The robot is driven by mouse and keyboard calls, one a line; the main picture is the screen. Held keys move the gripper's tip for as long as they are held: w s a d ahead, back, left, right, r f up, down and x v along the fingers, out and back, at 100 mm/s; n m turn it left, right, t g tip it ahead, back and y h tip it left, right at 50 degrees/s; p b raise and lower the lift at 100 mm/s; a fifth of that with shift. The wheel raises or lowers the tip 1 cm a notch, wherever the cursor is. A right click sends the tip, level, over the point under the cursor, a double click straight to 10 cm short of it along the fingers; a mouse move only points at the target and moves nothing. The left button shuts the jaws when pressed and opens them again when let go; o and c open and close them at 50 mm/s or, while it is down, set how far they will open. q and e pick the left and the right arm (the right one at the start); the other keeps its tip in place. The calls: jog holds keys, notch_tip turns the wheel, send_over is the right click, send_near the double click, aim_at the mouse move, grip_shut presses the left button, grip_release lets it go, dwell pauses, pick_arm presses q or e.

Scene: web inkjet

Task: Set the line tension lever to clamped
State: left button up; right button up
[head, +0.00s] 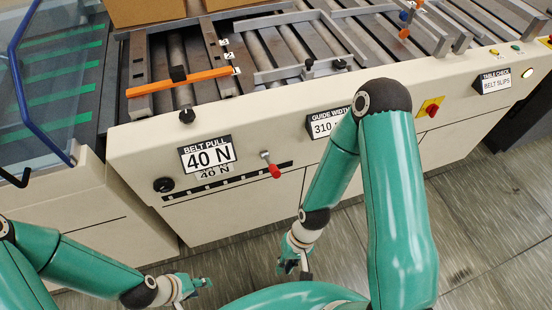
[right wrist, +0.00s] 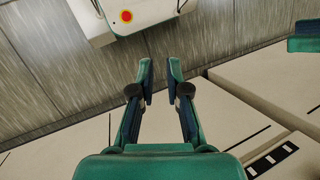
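A small lever with a red handle (head: 273,170) sticks out of the cream front panel, right of the "BELT PULL 40 N" sign (head: 208,154). Its red end points down and slightly right. A black strip with white marks (head: 225,181) runs along the panel below the sign. No label naming the lever can be read. My right gripper (head: 288,267) hangs low in front of the panel, below the lever and apart from it. In the right wrist view its fingers (right wrist: 160,72) are apart with nothing between them. My left gripper (head: 203,284) is low at the left, away from the panel; its fingers are too small to judge.
A black knob (head: 163,185) sits left of the strip. An orange bar (head: 180,82) lies across the rollers above. A "GUIDE WIDTH" sign (head: 325,123) and a red rotary switch on yellow (head: 431,107) are farther right. The floor (head: 480,215) before the machine is clear.

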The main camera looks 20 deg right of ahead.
aim_at(273, 165)
jog(key=shift+h, duration=0.5)
jog(key=w+d+r, duration=0.1)
jog(key=w+r, duration=0.1)
jog(key=w+d+r, duration=0.1)
jog(key=w+r, duration=0.2)
jog(key=w+d+r, duration=0.2)
jog(key=w, duration=0.1)
jog(key=shift+w+r, duration=0.1)
jog(key=shift+r, duration=0.15)
grip_shut()
jog(key=w+d+r+t, duration=0.1)
jog(key=w+r, duration=0.2)
jog(key=r, duration=0.5)
jog(key=w+d+r+t+h, duration=0.1)
jog(key=w+r, duration=0.3)
jog(key=r, duration=0.5)
jog(key=w+d+r+t, duration=0.3)
jog(key=w+r, duration=0.1)
jog(key=r, duration=0.4)
jog(key=shift+w+r+h, duration=0.25)
jog(key=shift+r+h, duration=0.05)
jog(key=shift+r, duration=0.1)
